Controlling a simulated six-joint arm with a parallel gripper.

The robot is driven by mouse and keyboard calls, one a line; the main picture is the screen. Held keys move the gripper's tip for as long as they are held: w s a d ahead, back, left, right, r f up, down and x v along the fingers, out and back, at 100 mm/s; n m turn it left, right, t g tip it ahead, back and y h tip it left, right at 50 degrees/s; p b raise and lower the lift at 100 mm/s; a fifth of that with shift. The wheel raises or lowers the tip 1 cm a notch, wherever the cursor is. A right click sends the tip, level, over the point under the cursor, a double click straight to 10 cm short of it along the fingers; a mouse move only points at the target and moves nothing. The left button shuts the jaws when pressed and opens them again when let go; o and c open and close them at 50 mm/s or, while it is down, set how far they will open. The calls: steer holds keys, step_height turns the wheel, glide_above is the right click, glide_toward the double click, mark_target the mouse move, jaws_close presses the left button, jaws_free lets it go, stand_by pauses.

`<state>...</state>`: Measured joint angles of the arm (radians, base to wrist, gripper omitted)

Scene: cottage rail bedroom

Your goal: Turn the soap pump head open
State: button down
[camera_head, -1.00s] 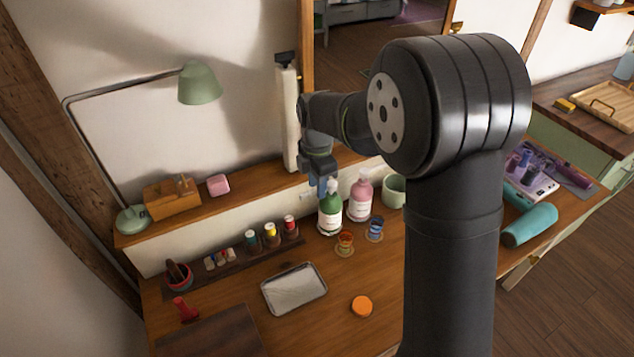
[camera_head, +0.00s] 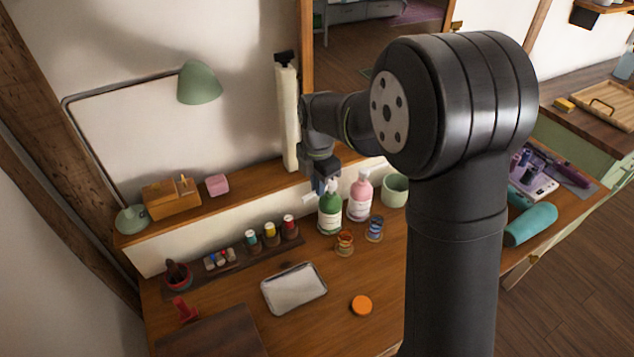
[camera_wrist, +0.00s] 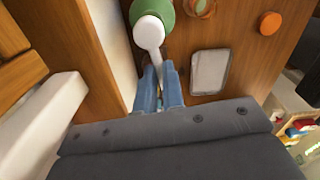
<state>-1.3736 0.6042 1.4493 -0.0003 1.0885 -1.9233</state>
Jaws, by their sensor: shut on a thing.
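The green soap bottle (camera_head: 330,217) with a white label and white pump head stands upright on the desk, against the raised back ledge. In the wrist view, its round white pump head (camera_wrist: 149,32) sits above the green body (camera_wrist: 165,10), and its spout points toward my fingers. My gripper (camera_wrist: 159,88) has blue fingertips shut on the pump spout (camera_wrist: 158,62). In the head view my gripper (camera_head: 326,184) is at the bottle's top and partly covers the pump.
A pink pump bottle (camera_head: 360,199) stands close on the right, with a green cup (camera_head: 395,190) beyond. Orange (camera_head: 344,242) and blue (camera_head: 374,229) spools stand in front. A metal tray (camera_head: 294,288) and an orange disc (camera_head: 361,305) lie nearer, with bare desk around them.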

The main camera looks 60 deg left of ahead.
steer(key=shift+w+d+n, duration=0.4)
steer(key=shift+d+n, duration=0.15)
steer(key=shift+n, duration=1.4)
steer(key=shift+w+d+n, duration=0.4)
steer(key=shift+d+n, duration=0.15)
steer(key=shift+n, duration=1.35)
steer(key=shift+w+d+n, duration=0.4)
steer(key=shift+d+n, duration=0.15)
steer(key=shift+n, duration=1.4)
steer(key=c, duration=1.5)
jaws_free()
step_height(320, 180, up, 18)
steer(key=shift+f, duration=0.25)
